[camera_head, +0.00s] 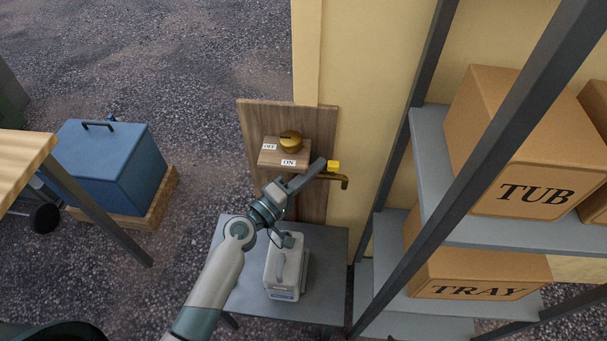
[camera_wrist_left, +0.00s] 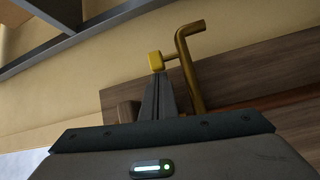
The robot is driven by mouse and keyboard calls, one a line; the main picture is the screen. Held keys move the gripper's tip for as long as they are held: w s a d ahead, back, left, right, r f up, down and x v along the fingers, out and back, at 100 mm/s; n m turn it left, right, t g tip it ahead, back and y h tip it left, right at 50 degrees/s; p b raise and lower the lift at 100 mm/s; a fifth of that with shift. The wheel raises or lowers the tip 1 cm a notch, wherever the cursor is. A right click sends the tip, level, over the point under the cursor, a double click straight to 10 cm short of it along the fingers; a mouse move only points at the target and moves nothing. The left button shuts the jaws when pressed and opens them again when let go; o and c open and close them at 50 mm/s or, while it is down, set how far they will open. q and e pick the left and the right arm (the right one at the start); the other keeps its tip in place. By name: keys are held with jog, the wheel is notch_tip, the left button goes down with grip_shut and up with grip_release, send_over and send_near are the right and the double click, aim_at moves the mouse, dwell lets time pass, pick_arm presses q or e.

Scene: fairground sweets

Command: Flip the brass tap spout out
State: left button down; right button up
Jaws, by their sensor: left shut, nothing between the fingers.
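The brass tap spout (camera_head: 345,182) sticks out to the right from a wooden board (camera_head: 318,115), its end bent down. In the left wrist view the spout (camera_wrist_left: 194,75) is a bent brass pipe, with a yellow knob (camera_wrist_left: 156,62) on a short stem beside it. The knob also shows in the head view (camera_head: 333,166). My left gripper (camera_head: 320,164) is shut and empty, its tips right at the knob; I cannot tell whether they touch. In the wrist view its fingers (camera_wrist_left: 158,82) point at the knob, with the spout to their right. My right gripper is out of view.
A round brass dial (camera_head: 291,142) sits on a wooden block with OFF and ON labels. A white canister (camera_head: 285,265) stands on a grey table (camera_head: 328,240) below. A shelf (camera_head: 430,135) with TUB and TRAY boxes stands right. A blue box (camera_head: 110,165) is left.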

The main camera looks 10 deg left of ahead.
pick_arm(q)
jog(key=shift+x, duration=1)
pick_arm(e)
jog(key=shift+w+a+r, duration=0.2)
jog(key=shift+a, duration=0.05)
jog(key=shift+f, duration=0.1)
